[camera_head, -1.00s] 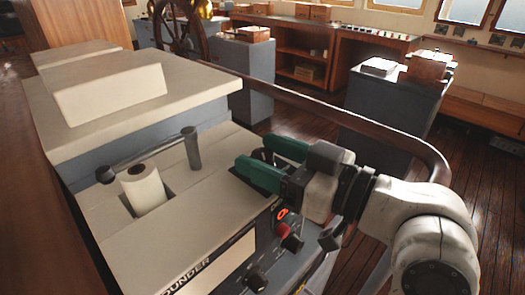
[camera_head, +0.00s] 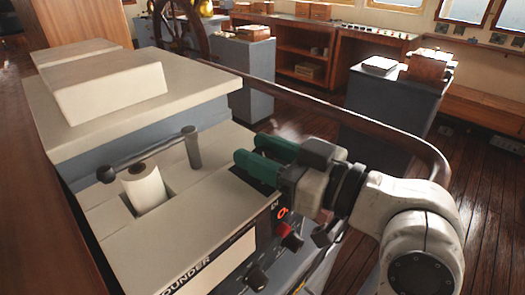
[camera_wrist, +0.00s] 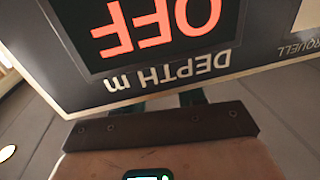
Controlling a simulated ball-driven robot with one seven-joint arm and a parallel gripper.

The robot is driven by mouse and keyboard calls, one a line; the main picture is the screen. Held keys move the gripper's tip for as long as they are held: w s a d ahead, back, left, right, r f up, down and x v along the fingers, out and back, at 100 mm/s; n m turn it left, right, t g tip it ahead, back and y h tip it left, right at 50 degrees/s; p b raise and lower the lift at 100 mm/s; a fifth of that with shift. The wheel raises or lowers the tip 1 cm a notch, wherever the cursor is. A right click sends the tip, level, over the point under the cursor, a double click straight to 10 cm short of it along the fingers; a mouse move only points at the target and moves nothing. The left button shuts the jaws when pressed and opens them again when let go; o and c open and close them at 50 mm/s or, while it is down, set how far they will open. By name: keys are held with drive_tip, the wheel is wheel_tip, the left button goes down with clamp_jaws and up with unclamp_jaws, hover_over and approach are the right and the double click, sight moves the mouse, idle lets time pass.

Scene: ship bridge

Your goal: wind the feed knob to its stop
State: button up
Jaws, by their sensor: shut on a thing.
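The echo sounder (camera_head: 203,213) is a pale, boxy unit with a dark front panel and a white paper roll (camera_head: 146,190) in its top. My gripper (camera_head: 260,153), with green fingers, is at the unit's right end. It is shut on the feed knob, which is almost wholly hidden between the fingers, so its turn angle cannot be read. In the wrist view the fingertips (camera_wrist: 162,101) show only as dark green ends, beside an upside-down display (camera_wrist: 155,32) reading OFF and DEPTH m.
A red knob (camera_head: 291,242) and a black knob (camera_head: 257,278) stick out of the front panel below my gripper. A brown handrail (camera_head: 380,128) curves close behind my wrist. A grey cabinet (camera_head: 392,118) stands beyond, with open plank floor around it.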

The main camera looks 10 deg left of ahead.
drive_tip(key=shift+m+t+h, duration=0.3)
drive_tip(key=shift+t, duration=0.1)
drive_tip(key=shift+m+t+h, duration=0.4)
drive_tip(key=shift+m+t, duration=0.1)
drive_tip(key=shift+t, duration=0.1)
drive_tip(key=o, duration=0.9)
drive_tip(key=shift+o, duration=0.2)
